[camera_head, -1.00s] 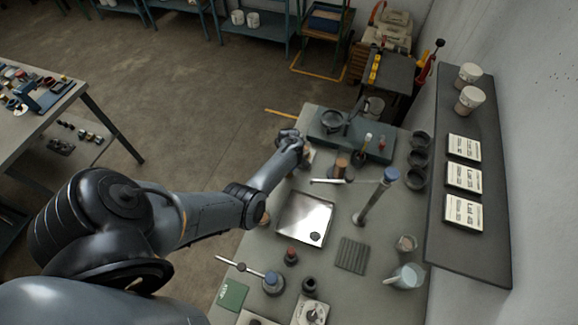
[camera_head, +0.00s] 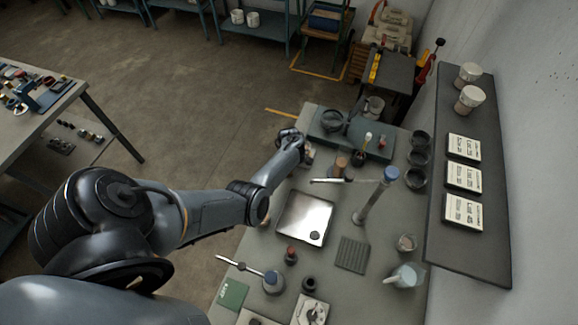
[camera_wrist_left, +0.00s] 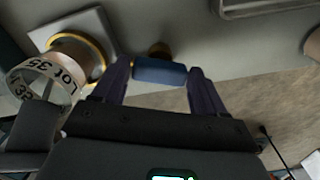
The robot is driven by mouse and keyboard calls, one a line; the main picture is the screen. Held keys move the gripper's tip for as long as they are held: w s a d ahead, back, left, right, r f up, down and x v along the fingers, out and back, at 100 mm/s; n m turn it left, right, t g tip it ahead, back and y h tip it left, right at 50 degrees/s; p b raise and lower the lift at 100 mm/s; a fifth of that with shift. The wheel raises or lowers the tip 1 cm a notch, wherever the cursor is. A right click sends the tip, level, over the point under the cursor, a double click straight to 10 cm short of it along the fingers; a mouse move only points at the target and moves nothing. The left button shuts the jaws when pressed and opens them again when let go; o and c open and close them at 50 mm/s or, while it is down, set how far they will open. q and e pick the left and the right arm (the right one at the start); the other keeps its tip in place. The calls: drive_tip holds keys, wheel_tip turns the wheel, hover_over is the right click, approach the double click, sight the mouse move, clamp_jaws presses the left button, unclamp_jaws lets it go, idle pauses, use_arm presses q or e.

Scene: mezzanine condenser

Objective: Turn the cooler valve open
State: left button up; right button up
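A small valve with a blue bar-shaped handle (camera_wrist_left: 160,71) and a brass stem (camera_wrist_left: 159,49) shows in the left wrist view, near the bench edge. I take it to be the cooler valve. My left gripper (camera_wrist_left: 160,75) has its two dark fingers spread wide, one at each end of the handle. I cannot tell whether either finger touches it. In the head view, my left arm reaches to the far left side of the bench, where the gripper (camera_head: 304,152) is partly hidden behind its own wrist. I cannot make out the valve there. My right gripper is not in view.
A lettered cylinder (camera_wrist_left: 42,79) with a brass ring stands close to the left finger. In the head view, the bench holds a shiny tray (camera_head: 303,218), a stand with a horizontal rod (camera_head: 374,200) and several small pots. A wall shelf (camera_head: 464,235) bounds the right side.

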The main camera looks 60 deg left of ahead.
use_arm(q)
drive_tip(key=shift+o, duration=1.3)
drive_tip(key=shift+r, duration=0.1)
wheel_tip(320, 180, up, 11)
drive_tip(key=p, duration=0.2)
drive_tip(key=shift+f, duration=0.2)
